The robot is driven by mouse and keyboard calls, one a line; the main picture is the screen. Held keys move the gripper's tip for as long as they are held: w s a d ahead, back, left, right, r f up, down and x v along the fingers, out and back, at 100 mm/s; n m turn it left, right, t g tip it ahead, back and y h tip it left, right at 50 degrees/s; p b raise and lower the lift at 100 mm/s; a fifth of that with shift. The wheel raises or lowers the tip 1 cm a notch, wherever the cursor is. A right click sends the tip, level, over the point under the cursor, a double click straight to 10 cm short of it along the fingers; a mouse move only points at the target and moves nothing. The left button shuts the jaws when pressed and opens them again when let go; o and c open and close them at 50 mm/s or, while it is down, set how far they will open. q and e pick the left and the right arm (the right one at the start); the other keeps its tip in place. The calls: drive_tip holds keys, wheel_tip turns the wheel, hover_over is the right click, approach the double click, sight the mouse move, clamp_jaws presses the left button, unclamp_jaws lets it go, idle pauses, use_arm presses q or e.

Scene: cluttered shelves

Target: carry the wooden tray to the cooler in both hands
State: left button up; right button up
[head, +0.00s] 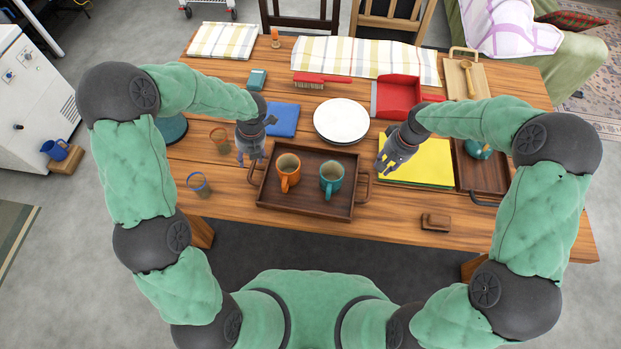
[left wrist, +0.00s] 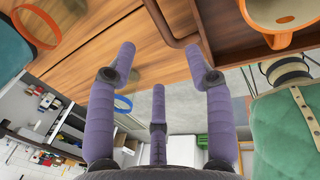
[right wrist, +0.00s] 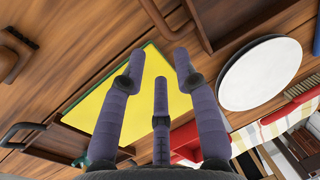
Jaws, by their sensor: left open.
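The dark wooden tray (head: 310,208) lies on the wooden table with an orange mug (head: 287,172) and a teal mug (head: 331,177) in it. My left gripper (head: 249,160) is open and empty just beyond the tray's left handle; in the left wrist view the handle (left wrist: 167,22) shows between and ahead of the spread fingertips. My right gripper (head: 385,166) is open and empty near the tray's right handle (head: 366,189); that handle (right wrist: 157,18) lies ahead of its fingers in the right wrist view. I cannot make out a cooler in any view.
A white plate (head: 341,120) stands behind the tray, a yellow folder (head: 420,165) to its right. Two drinking glasses, one of them (head: 199,184) near the left edge, stand left of it. A second dark tray (head: 482,172) lies far right. A brown wallet (head: 436,221) lies near the front edge.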

sight(250, 170)
use_arm(q)
drive_tip(key=shift+w+f, duration=0.1)
drive_tip(key=shift+f, duration=0.05)
use_arm(e)
drive_tip(key=shift+w+f, duration=0.1)
drive_tip(key=shift+f, duration=0.05)
use_arm(q)
drive_tip(key=f, duration=0.3)
drive_tip(key=a+f, duration=0.1)
drive_tip(key=f, duration=0.3)
drive_tip(key=a+f, duration=0.1)
drive_tip(key=f, duration=0.2)
drive_tip(key=shift+f, duration=0.25)
use_arm(e)
drive_tip(key=f, duration=0.3)
drive_tip(key=a+f, duration=0.1)
drive_tip(key=f, duration=0.3)
drive_tip(key=a+f, duration=0.1)
drive_tip(key=f, duration=0.2)
drive_tip(key=shift+f, duration=0.25)
use_arm(q)
drive_tip(key=c, duration=0.6)
use_arm(e)
clamp_jaws()
use_arm(q)
clamp_jaws()
drive_tip(key=shift+w, duration=0.1)
use_arm(e)
drive_tip(key=shift+w, duration=0.1)
